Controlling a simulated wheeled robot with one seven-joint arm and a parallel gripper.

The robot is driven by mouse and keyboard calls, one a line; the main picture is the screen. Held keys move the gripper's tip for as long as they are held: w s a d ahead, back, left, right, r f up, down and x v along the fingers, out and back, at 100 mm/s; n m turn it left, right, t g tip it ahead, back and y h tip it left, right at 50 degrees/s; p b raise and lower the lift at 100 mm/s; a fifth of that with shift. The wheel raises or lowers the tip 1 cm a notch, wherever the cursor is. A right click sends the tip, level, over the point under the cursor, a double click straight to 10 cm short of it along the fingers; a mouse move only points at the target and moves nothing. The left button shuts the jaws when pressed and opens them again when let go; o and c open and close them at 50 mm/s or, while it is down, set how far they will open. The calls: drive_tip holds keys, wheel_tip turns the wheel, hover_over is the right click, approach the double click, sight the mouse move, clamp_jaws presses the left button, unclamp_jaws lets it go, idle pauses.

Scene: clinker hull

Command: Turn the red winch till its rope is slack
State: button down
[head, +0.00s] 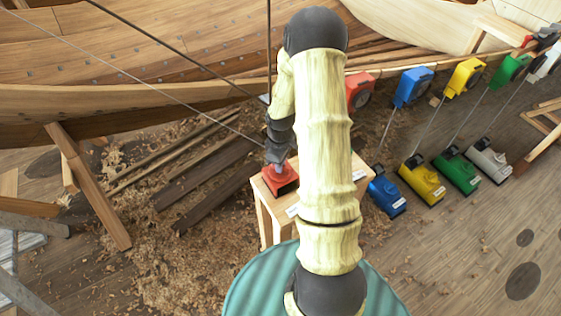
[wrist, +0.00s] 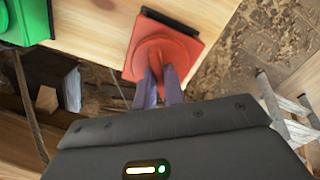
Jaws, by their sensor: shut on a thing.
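A red winch (head: 281,180) with a square base sits on a small wooden stand, left of my raised forearm. In the wrist view the red winch (wrist: 165,52) shows its square plate and a round raised part. My gripper (head: 277,163) points down at it from above; in the wrist view its two fingers (wrist: 160,85) are shut on the raised part. A red block (head: 360,90) with a dark round face is higher up beside the hull. My arm hides the area below it, and I cannot tell whether a rope there is taut or slack.
The wooden stand (head: 264,213) bears white labels. Blue (head: 386,196), yellow (head: 422,182), green (head: 457,172) and white (head: 488,161) units stand on the floor to the right, with lines up to matching blocks. The planked hull (head: 130,100) fills the upper left. Shavings and planks cover the floor.

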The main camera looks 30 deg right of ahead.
drive_tip(key=shift+n, duration=0.9)
drive_tip(key=c, duration=1.5)
unclamp_jaws()
drive_tip(key=shift+r, duration=0.1)
wheel_tip(320, 180, up, 17)
drive_tip(key=shift+r, duration=0.15)
